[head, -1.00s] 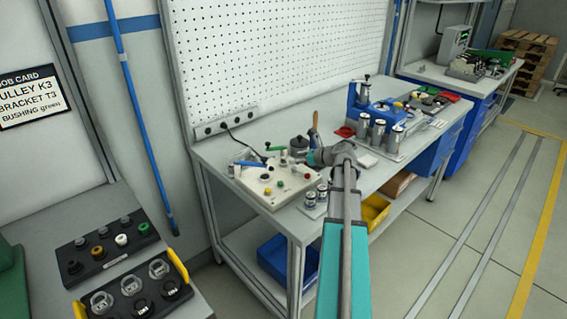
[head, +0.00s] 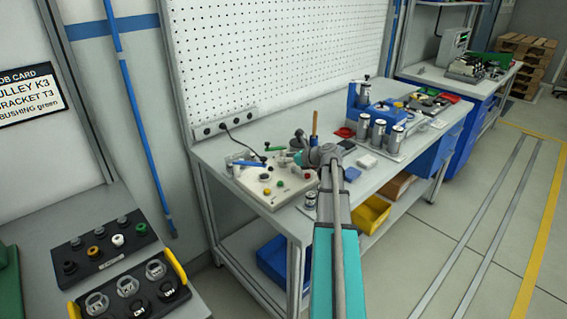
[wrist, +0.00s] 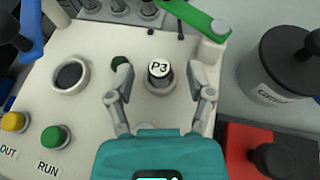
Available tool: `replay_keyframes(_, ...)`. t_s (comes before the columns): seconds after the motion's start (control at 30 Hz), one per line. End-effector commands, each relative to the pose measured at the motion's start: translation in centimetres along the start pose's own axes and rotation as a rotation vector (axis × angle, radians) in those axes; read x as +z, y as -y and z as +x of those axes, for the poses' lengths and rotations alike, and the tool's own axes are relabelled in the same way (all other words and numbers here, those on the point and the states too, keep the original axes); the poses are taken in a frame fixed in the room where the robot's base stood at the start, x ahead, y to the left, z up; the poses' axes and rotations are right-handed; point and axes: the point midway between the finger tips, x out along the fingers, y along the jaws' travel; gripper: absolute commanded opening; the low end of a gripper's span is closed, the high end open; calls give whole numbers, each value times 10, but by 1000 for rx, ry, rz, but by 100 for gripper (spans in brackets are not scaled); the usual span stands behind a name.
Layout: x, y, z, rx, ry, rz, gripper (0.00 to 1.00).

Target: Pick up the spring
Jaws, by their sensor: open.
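No spring can be made out for certain in either view. In the wrist view my gripper (wrist: 161,82) is open, its fingers on either side of a small dark peg with a white cap marked P3 (wrist: 160,72). The peg stands on the cream panel box (wrist: 90,105); I cannot tell whether the fingers touch it. A small dark green round piece (wrist: 121,63) is by the left fingertip. In the head view the panel box (head: 262,196) lies on the workbench, and my arm hides part of the area around the gripper.
Yellow (wrist: 14,121) and green (wrist: 54,136) buttons are at left. Silver cylinders (head: 378,133) stand farther along the bench.

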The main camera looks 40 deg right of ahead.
Motion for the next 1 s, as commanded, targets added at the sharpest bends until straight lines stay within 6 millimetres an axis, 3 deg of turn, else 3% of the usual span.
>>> replay_keyframes(0.27, 0, 0, 0, 1, 0, 0, 68)
replay_keyframes(0.63, 0, -1, 0, 2, 0, 0, 3)
replay_keyframes(1.0, 1, -1, 1, 2, 0, -1, 2)
